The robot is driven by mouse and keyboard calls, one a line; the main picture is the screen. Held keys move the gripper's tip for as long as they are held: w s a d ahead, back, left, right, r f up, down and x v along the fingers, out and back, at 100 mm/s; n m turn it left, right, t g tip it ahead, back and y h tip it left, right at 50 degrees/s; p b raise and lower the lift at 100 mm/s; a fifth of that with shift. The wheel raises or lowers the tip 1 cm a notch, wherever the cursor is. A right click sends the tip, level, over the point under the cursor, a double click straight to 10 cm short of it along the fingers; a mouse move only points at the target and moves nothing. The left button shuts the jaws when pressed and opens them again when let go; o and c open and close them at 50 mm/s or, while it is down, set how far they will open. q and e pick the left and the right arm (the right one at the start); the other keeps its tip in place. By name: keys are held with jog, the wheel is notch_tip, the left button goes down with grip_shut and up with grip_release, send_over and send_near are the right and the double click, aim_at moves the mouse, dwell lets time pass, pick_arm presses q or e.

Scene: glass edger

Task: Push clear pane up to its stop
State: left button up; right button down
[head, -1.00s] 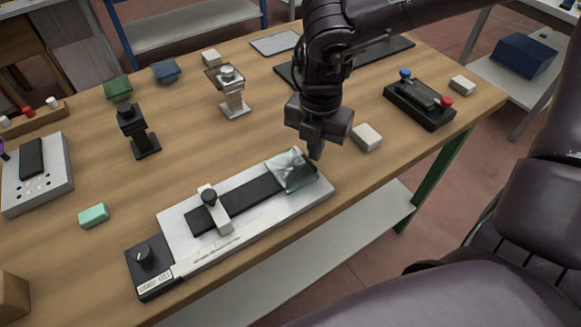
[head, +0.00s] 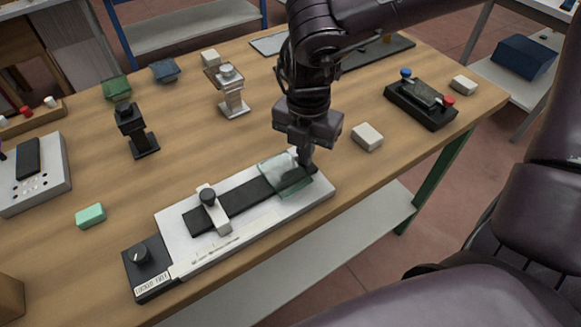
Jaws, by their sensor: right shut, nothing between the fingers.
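The clear pane (head: 281,176) is a greenish glass square lying flat across the dark strip (head: 250,194) of the white edger bed (head: 172,226), near its right end. A pale crossbar with a black knob (head: 215,212), which looks like the stop, spans the strip to the left. Bare strip shows between pane and crossbar. My right gripper (head: 304,163) is shut and empty, pointing down at the pane's right edge. Its fingertips seem to touch that edge, though contact is partly hidden. My left gripper is not in view.
A black dial block (head: 146,265) sits at the bed's left end. A white block (head: 367,137) and a black fixture with red and blue knobs (head: 420,103) stand to the right. A green block (head: 90,216) lies left. Clamp-like stands are behind the bed.

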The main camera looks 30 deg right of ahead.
aim_at(269, 178)
jog(key=shift+s+a+b, duration=0.15)
jog(key=shift+a+b, duration=0.6)
jog(key=shift+a, duration=0.85)
jog(key=shift+s+a+b, duration=0.15)
jog(key=shift+a+b, duration=0.6)
jog(key=shift+a, duration=0.8)
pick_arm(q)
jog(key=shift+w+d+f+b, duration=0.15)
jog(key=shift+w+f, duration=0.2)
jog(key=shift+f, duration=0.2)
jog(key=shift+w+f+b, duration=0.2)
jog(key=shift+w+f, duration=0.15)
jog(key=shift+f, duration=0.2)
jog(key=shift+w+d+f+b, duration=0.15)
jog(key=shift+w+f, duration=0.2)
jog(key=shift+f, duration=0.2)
pick_arm(e)
jog(key=shift+a, duration=0.8)
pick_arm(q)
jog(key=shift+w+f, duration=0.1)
pick_arm(e)
jog(key=shift+a, duration=0.35)
